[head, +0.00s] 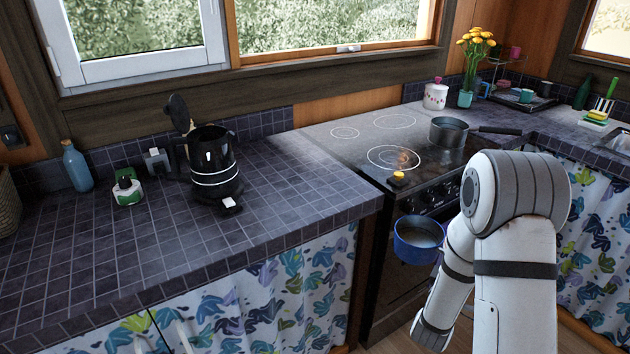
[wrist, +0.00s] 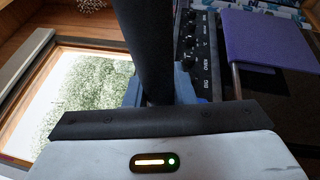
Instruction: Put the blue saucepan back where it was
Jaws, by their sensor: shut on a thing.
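The blue saucepan (head: 418,240) hangs in the air in front of the oven, below the hob's front edge, in the head view. It looks roughly level, with its open top up. My arm covers its right side there, and my gripper is hidden. In the wrist view, my gripper (wrist: 160,85) has its fingers closed on both sides of a dark bar (wrist: 148,35), which looks like the saucepan's handle. The pan's body does not show in the wrist view.
The hob (head: 345,152) has ringed burners, with a dark saucepan (head: 449,132) at its right. A small yellow-topped object (head: 398,178) is at its front edge. A black kettle (head: 212,165) stands on the left counter (head: 290,215). A purple cloth (wrist: 265,40) hangs by the oven knobs.

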